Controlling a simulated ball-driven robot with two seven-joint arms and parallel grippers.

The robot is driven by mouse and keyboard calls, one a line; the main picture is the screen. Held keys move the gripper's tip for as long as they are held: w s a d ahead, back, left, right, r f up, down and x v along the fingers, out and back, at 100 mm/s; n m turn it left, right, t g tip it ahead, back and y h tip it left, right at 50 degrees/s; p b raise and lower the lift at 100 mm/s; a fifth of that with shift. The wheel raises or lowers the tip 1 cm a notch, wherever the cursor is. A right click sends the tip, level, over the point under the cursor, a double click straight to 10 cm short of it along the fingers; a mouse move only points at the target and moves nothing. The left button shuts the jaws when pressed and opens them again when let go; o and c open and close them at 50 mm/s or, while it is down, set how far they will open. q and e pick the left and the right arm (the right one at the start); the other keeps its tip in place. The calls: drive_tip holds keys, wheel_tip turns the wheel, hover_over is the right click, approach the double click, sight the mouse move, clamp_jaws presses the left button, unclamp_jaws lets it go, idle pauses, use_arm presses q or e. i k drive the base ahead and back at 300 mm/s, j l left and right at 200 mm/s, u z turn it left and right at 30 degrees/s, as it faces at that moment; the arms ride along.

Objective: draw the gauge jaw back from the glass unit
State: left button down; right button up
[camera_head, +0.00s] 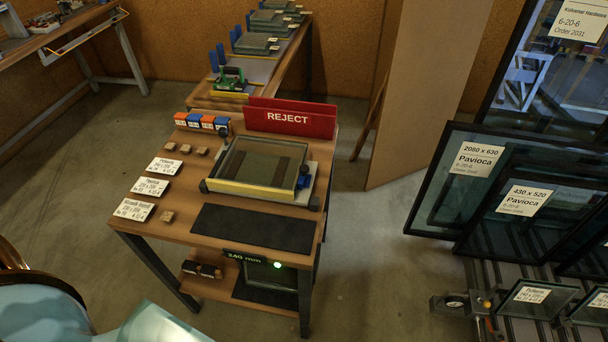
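A glass unit (262,160) with dark edges lies flat on the middle bench, with a yellow strip (252,190) along its front side. A small blue block (304,181) sits at its right side, close to the edge; this may be the gauge jaw, but I cannot tell for sure. Whether it touches the glass is too small to tell. A dark fitting (223,129) stands at the unit's back left corner. A sign reading 240 mm (244,257) hangs at the bench's front edge, beside a green light (277,265). Neither of my grippers shows.
A red REJECT holder (290,121) stands behind the unit. Paper labels (150,188) and small wooden blocks lie left. A black mat (254,228) is bare in front. Glass panes (470,190) stand at right, near a dial device (455,303). Floor between is clear.

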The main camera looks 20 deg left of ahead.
sight(304, 180)
drive_tip(key=k+j+u, duration=0.25)
drive_tip(key=k+j, duration=0.15)
drive_tip(key=k+j+u, duration=0.2)
drive_tip(key=k+j, duration=0.15)
drive_tip(key=j, duration=0.2)
